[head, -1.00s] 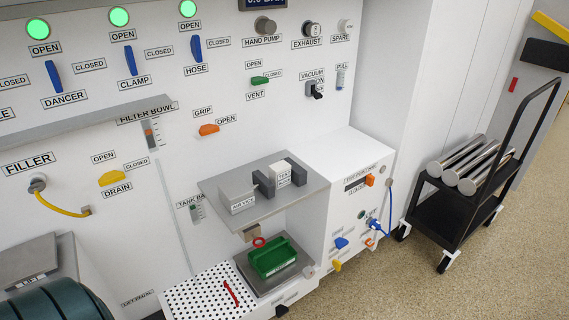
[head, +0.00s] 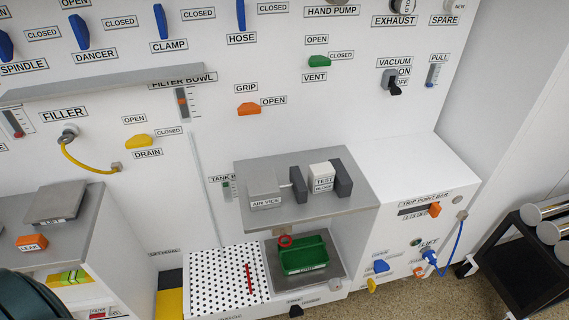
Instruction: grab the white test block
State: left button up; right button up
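The white test block (head: 322,175), labelled TEST, sits on the grey shelf (head: 310,208) between two dark grey jaws. The left jaw (head: 299,184) and the right jaw (head: 343,178) stand on either side of it; I cannot tell whether they touch it. The grey air vice body (head: 264,183) is to the left, joined to the left jaw by a thin rod. Neither of my grippers shows in the head view.
Below the shelf, a green tray (head: 303,257) sits on a grey plate, beside a white perforated board (head: 222,280) with a red tool (head: 249,278). A white cabinet (head: 405,170) adjoins the shelf's right. A black cart (head: 520,265) stands far right.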

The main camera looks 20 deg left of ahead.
aim_at(321, 176)
jog(key=i+l+u, duration=0.4)
jog(key=l+u, duration=0.15)
jog(key=i+l+u, duration=0.15)
jog(key=l+u, duration=0.15)
jog(key=i+l+u, duration=0.1)
jog(key=l+u, duration=0.15)
jog(key=l, duration=0.2)
jog(key=l+u, duration=0.1)
jog(key=l, duration=0.25)
jog(key=i, duration=0.05)
